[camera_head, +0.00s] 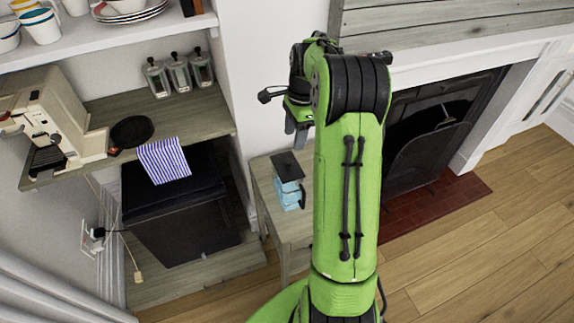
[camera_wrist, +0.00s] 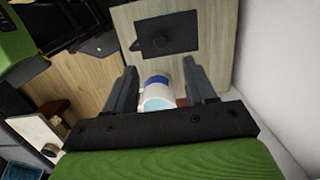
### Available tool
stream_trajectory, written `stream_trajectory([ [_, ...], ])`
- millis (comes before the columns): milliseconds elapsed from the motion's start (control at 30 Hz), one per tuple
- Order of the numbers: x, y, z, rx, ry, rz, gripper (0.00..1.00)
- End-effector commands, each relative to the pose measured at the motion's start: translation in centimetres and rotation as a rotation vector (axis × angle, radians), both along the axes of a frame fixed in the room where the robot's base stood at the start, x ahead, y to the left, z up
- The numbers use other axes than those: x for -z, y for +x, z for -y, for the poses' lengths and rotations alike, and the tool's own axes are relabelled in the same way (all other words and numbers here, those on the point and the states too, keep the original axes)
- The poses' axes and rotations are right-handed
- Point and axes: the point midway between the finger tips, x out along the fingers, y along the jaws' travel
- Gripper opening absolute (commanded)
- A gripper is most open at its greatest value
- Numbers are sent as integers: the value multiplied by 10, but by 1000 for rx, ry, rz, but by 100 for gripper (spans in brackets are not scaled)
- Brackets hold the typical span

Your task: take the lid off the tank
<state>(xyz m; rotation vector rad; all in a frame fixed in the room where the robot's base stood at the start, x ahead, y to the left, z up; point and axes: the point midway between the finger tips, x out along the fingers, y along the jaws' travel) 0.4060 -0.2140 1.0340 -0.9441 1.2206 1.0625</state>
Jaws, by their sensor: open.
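The tank (camera_head: 290,192) is a small light-blue see-through container with a dark handle, standing on a small wooden table. Its flat black lid (camera_head: 287,166) sits on top. In the wrist view the lid (camera_wrist: 170,32) is a dark square seen from above, past my fingertips, and it hides most of the tank. My gripper (camera_wrist: 160,66) is open, with its fingers apart and not touching the lid.
A white mug with a blue band (camera_wrist: 158,96) shows between my fingers in the wrist view; I cannot tell its distance. The wooden table (camera_head: 268,190) stands between the black cabinet (camera_head: 185,225) and the fireplace (camera_head: 430,150). A coffee machine (camera_head: 60,115) is on the left shelf.

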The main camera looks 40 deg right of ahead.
Motion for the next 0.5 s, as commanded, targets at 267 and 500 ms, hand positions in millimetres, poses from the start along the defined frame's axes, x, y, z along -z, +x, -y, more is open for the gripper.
stream_trajectory([
  [267, 51, 2, -6, -1, 0, -1, 55],
  [500, 93, 3, -15, -2, 1, -3, 55],
])
